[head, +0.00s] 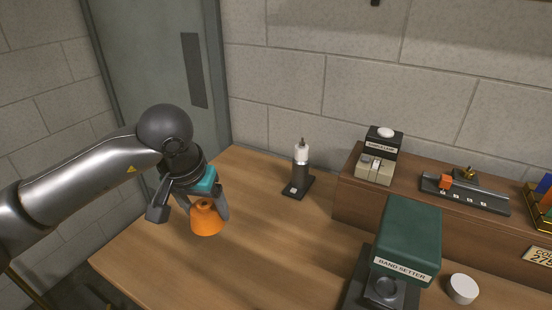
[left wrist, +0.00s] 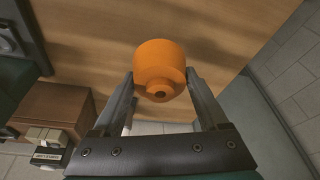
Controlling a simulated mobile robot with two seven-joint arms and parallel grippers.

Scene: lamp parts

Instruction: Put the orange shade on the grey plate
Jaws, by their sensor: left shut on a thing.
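My left gripper (head: 208,207) is shut on the orange shade (head: 207,221), over the left part of the wooden table. The shade is narrow at the top, where the fingers hold it, and wide below. In the left wrist view the shade (left wrist: 160,62) sits between the two fingertips (left wrist: 160,80), its narrow end towards the camera. I cannot tell how far it is above the table. I see no thing that is clearly the grey plate. My right gripper is not in view.
A dark stand with a white-topped post (head: 300,165) stands at the table's back. A green band setter (head: 408,235) and a white round piece (head: 463,288) are at the right. A wooden ledge (head: 345,207) carries several items. The middle of the table (head: 270,250) is clear.

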